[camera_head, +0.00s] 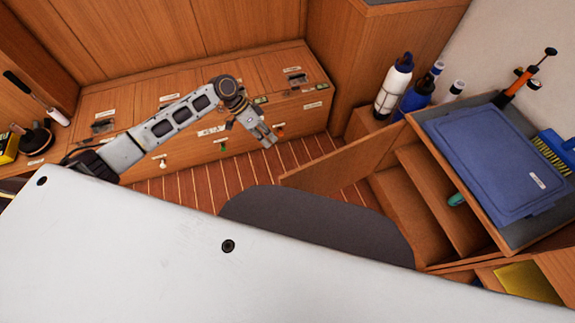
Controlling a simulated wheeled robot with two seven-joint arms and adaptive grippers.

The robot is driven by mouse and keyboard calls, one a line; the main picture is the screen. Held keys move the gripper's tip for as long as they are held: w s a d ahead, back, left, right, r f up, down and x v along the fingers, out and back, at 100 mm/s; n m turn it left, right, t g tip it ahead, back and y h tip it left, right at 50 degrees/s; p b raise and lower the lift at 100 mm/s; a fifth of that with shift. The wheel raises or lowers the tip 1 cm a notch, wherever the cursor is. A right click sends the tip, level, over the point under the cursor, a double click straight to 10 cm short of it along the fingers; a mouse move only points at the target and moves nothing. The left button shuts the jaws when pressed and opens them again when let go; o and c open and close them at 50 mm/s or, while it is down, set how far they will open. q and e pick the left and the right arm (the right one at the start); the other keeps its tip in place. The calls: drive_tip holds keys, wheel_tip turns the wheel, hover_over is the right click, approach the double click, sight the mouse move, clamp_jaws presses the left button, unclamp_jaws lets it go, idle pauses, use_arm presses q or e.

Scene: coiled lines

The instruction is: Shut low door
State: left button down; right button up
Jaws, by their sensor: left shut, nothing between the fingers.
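The low wooden door (340,168) stands swung open at the right, jutting out over the striped floor from the low cabinet (408,205). The cabinet's inside and a shelf show behind it. My left gripper (270,143) hangs over the floor, to the left of the door's free edge and a little farther back. Its fingers are shut and empty, and it looks apart from the door. My right gripper is not in view.
A blue lid (490,160) lies on the cabinet top. Bottles (394,85) stand behind the door. A drawer bench (185,140) runs along the back. A green item (457,199) sits in the cabinet. Striped floor (225,180) is clear left of the door.

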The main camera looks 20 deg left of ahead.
use_arm(q)
drive_tip(key=shift+s+d+r+m, duration=0.15)
drive_tip(key=shift+s+d+m, duration=0.05)
drive_tip(key=shift+m, duration=0.4)
drive_tip(key=shift+d, duration=0.1)
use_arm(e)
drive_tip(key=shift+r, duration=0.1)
use_arm(q)
drive_tip(key=s+d+f+b, duration=0.2)
drive_tip(key=s+d+f, duration=0.1)
drive_tip(key=d+f, duration=0.5)
drive_tip(key=shift+s+d+b, duration=0.25)
drive_tip(key=shift+s+b, duration=0.05)
drive_tip(key=shift+s, duration=0.1)
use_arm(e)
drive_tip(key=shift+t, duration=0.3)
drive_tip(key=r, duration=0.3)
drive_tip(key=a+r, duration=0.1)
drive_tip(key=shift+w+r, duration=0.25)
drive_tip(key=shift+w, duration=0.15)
use_arm(q)
drive_tip(key=shift+s, duration=0.1)
